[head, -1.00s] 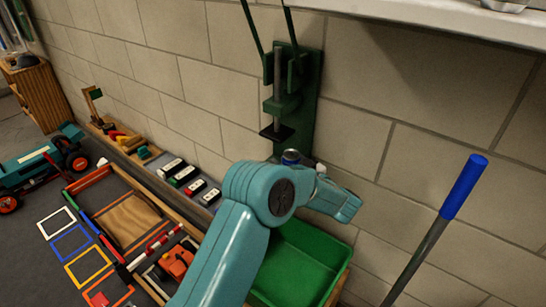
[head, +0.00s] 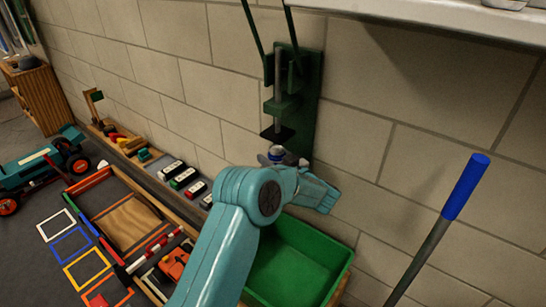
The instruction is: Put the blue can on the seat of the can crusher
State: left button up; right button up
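The green can crusher (head: 309,105) is fixed upright on the block wall. Its dark press plate (head: 278,133) hangs at the lower end of a grey rod, and its seat is mostly hidden behind my arm and the can. The blue can (head: 277,154) shows only its pale top and a blue band, just below the press plate. My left gripper (head: 275,160) is around the can and appears shut on it, with its fingers partly hidden by my teal wrist. I cannot tell whether the can touches the seat. My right gripper is out of view.
A green bin (head: 300,262) stands below the crusher. A blue-handled pole (head: 465,188) leans at the right. A pale shelf (head: 450,14) juts out above. Toy cars, coloured frames and a teal tractor (head: 42,166) lie to the left.

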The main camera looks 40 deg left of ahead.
pick_arm(q)
jog(key=o, duration=0.4)
jog(key=shift+c, duration=0.2)
jog(key=shift+r, duration=0.3)
jog(key=s+d, duration=0.1)
jog(key=d, duration=1.1)
jog(key=shift+s+p, duration=0.35)
jog(key=shift+s, duration=0.05)
jog(key=shift+f, duration=0.15)
